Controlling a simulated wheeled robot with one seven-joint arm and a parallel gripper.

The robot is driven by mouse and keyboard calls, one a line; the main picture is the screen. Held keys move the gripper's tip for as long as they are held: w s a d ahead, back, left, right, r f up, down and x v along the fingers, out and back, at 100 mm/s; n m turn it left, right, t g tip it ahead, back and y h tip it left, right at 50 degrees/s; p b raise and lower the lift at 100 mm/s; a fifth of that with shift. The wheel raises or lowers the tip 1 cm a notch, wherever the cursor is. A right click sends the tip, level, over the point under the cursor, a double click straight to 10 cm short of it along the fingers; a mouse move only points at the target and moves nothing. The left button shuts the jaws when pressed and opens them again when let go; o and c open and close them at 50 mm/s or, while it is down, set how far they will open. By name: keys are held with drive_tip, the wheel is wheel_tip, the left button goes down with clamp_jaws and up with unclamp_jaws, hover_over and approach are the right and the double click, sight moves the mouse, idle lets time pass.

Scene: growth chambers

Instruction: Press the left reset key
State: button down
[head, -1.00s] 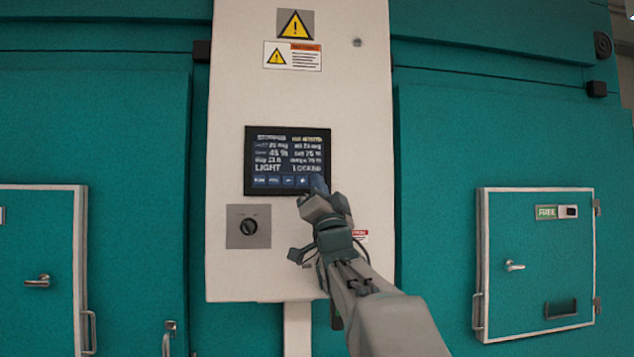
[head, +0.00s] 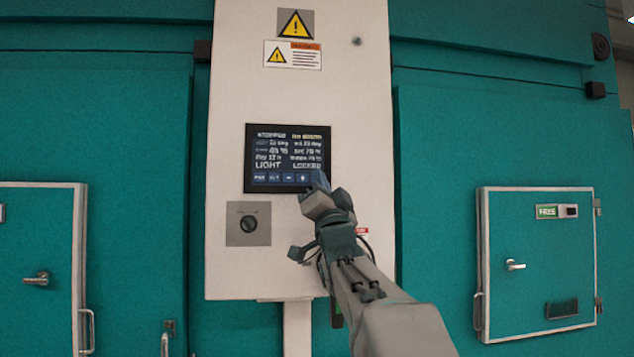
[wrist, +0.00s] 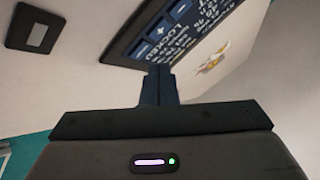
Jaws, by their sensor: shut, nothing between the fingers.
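The control screen (head: 287,150) is on a pale upright panel (head: 230,90). Along its bottom edge is a row of blue touch keys (head: 274,177); the plus key (wrist: 160,30) and minus key (wrist: 180,8) show in the wrist view. No key labelled reset can be made out. My gripper (head: 318,180) is shut and empty, its tips at the screen's lower right corner. In the wrist view the shut fingers (wrist: 159,72) overlap the screen's edge beside the plus key; contact cannot be told. A dark plate with a pale square (wrist: 37,38) sits on the panel nearby.
A rotary switch (head: 249,224) is below the screen at left. Warning signs (head: 295,23) are above. Teal chamber doors flank the panel, with a smaller hatch (head: 540,240) at right and another (head: 40,240) at left. My arm hides the panel's lower right.

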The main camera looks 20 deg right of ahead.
drive_tip(key=s+b, duration=0.1)
drive_tip(key=s, duration=0.1)
drive_tip(key=s+a+b, duration=0.1)
drive_tip(key=s, duration=0.1)
drive_tip(key=shift+s+a, duration=0.1)
idle(0.6)
drive_tip(key=a+f+n+g+y, duration=0.15)
drive_tip(key=f+g, duration=0.25)
drive_tip(key=f, duration=0.6)
drive_tip(key=a+f+g, duration=0.3)
drive_tip(key=f, duration=0.6)
drive_tip(key=a+f+n+g, duration=0.15)
drive_tip(key=f+g, duration=0.25)
drive_tip(key=f, duration=0.6)
drive_tip(key=s+a+f+n+g+y, duration=0.1)
drive_tip(key=s+a+f+n+g, duration=0.2)
drive_tip(key=s+f+g, duration=0.3)
drive_tip(key=s+a+f+n+g+y, duration=0.2)
drive_tip(key=s+a+f+g, duration=0.4)
drive_tip(key=s+f, duration=1.1)
wheel_tip(320, 180, down, 5)
drive_tip(key=shift+s+f+n+g, duration=0.15)
drive_tip(key=shift+n+g, duration=0.25)
drive_tip(key=shift+n, duration=0.2)
drive_tip(key=shift+a, duration=0.1)
